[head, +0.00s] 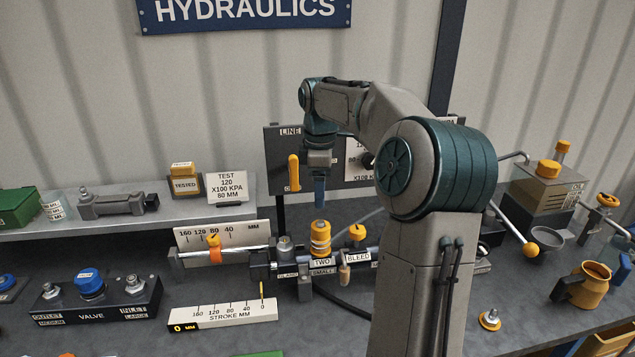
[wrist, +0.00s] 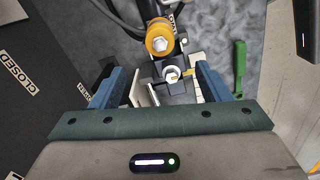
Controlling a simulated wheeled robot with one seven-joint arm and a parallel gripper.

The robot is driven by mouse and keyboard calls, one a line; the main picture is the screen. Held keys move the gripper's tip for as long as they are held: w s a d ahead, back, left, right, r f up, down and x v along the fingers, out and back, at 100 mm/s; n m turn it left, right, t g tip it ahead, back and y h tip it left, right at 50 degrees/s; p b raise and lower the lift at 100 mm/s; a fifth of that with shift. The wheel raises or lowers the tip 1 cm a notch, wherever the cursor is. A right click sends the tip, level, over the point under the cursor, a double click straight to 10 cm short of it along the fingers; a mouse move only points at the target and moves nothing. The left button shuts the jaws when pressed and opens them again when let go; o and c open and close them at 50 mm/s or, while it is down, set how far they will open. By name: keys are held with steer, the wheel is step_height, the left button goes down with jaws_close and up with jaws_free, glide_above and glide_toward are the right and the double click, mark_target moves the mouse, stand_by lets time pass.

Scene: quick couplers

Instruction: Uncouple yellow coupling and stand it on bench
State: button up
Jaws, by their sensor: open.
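The yellow coupling (head: 320,238) stands upright on the port labelled TWO and SMALL of the dark cylinder body (head: 262,272). In the wrist view the yellow coupling (wrist: 160,38) shows from above, beyond the fingertips. My gripper (head: 319,203) points down above the coupling, with a small gap below the fingers. In the wrist view my gripper (wrist: 156,78) has its two blue fingers wide apart with nothing held between them. The coupling's lower end is partly hidden by the label and body.
A yellow bleed knob (head: 357,232) stands close right of the coupling, and a grey fitting (head: 284,244) close left. The stroke scale (head: 225,313) lies in front. A valve block (head: 95,300) stands left. Bare bench (head: 420,325) shows right of my arm.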

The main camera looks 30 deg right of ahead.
mark_target(320, 225)
step_height(320, 225, down, 14)
steer(key=shift+r+p, duration=0.2)
steer(key=shift+p, duration=0.1)
steer(key=shift+r, duration=0.1)
steer(key=c, duration=1.2)
